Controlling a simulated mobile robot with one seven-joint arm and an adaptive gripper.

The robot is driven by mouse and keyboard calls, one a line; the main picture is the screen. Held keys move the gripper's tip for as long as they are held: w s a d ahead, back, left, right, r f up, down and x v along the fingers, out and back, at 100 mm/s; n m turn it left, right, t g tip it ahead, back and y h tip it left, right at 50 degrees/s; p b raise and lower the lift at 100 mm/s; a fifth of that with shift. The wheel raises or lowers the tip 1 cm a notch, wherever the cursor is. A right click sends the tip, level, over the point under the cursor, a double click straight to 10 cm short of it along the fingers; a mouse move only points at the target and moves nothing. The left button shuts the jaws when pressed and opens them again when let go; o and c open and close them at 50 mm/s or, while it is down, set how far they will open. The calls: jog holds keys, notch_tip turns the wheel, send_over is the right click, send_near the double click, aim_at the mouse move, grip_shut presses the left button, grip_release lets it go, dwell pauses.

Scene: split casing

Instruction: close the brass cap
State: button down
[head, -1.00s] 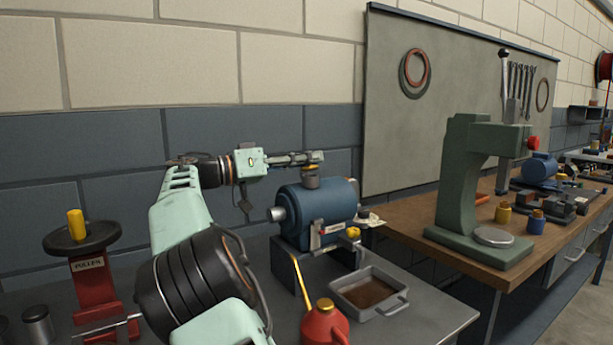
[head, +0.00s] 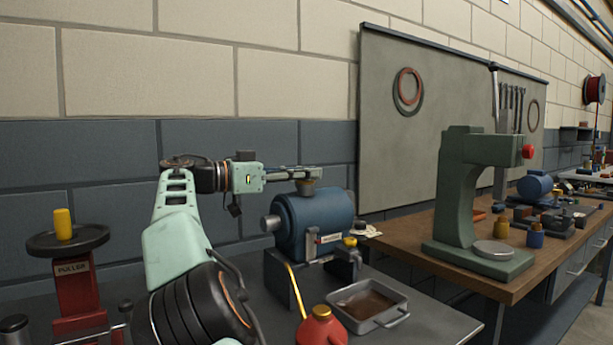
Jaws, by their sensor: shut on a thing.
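The blue casing (head: 313,222) stands on a dark block on the grey bench, with a metal shaft end at its left. I cannot tell from here how far down the cap sits. Another small brass-coloured fitting (head: 350,242) shows low on the casing's front right.
A grey tray (head: 398,320) of dark liquid and a red oil can (head: 322,328) with a yellow spout stand in front. A red puller (head: 75,290) is at the left. A green press (head: 462,195) stands on the wooden bench at right. The wall is close behind.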

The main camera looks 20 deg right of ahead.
jog(key=c, duration=1.9)
grip_release()
jog(key=a, duration=1.2)
jog(key=shift+s+r, duration=0.15)
jog(key=shift+s, duration=0.1)
